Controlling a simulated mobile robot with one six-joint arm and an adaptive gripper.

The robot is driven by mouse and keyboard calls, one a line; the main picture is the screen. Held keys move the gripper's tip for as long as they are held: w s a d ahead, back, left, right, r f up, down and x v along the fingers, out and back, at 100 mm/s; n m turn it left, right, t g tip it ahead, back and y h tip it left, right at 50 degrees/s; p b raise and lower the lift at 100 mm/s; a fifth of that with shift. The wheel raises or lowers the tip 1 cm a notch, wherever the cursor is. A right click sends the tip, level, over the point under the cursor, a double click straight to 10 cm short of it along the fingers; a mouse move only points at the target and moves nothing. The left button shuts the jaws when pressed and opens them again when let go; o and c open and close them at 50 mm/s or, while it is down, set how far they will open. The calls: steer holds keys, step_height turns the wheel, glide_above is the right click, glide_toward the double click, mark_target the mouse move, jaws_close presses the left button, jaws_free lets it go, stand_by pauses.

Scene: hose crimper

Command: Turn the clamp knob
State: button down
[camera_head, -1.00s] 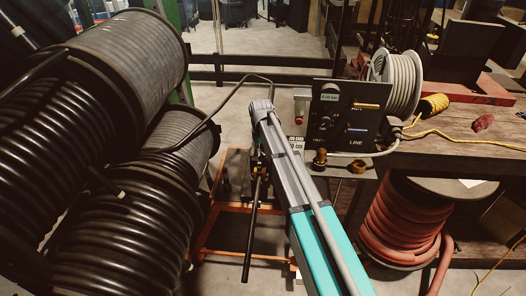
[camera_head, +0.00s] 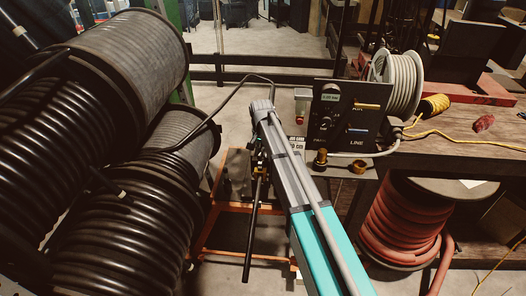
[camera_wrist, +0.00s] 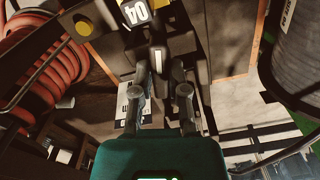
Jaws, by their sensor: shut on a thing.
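In the wrist view, my gripper (camera_wrist: 158,78) has its two fingers on either side of a dark bar-like piece with a pale face, which looks like the clamp knob (camera_wrist: 158,60). The fingers are closed on it. Above it is a dark block with a white "04" label (camera_wrist: 134,12). In the head view my own arm covers the gripper and most of the knob. A long black lever (camera_head: 252,225) hangs beside the arm, with a brass-coloured part (camera_head: 261,170) near its top.
Large black hose reels (camera_head: 110,75) fill the left. An orange frame (camera_head: 235,255) stands below the lever. A red hose coil (camera_head: 405,225) sits under the bench.

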steer(key=m, duration=0.4)
steer(key=shift+w+m, duration=0.2)
steer(key=shift+m, duration=0.2)
steer(key=m, duration=0.4)
steer(key=c, duration=0.7)
jaws_free()
steer(key=shift+o, duration=0.3)
steer(key=shift+s, duration=0.1)
steer(key=shift+r, duration=0.1)
